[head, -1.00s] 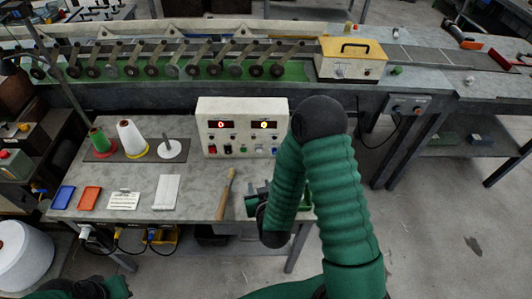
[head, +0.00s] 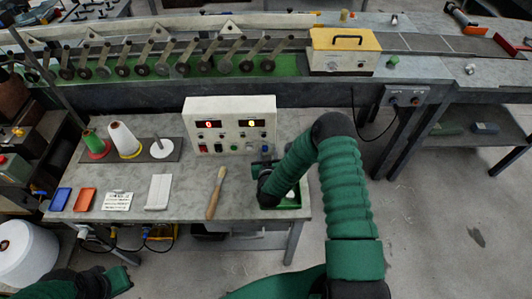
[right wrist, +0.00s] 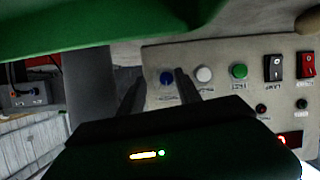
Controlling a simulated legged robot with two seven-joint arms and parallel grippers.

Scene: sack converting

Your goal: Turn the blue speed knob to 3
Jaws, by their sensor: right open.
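The blue speed knob (right wrist: 167,79) shows in the right wrist view on the pale control box, which appears upside down there. In the head view the control box (head: 230,106) stands at the back of the grey bench. My right gripper (right wrist: 160,86) is open. Its two dark fingers appear on either side of the blue knob, with no visible contact; depth is hard to judge. In the head view the right gripper (head: 264,158) is just in front of the box's lower right. The knob's pointer and scale are unreadable. My left gripper (head: 118,281) is low at the left, its jaws unclear.
A white knob (right wrist: 204,74) sits close beside the blue one, then a green button (right wrist: 239,71) and rocker switches. A wooden-handled brush (head: 215,192) lies on the bench, left of my right arm. Thread cones (head: 124,139) stand at the left. The conveyor runs behind.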

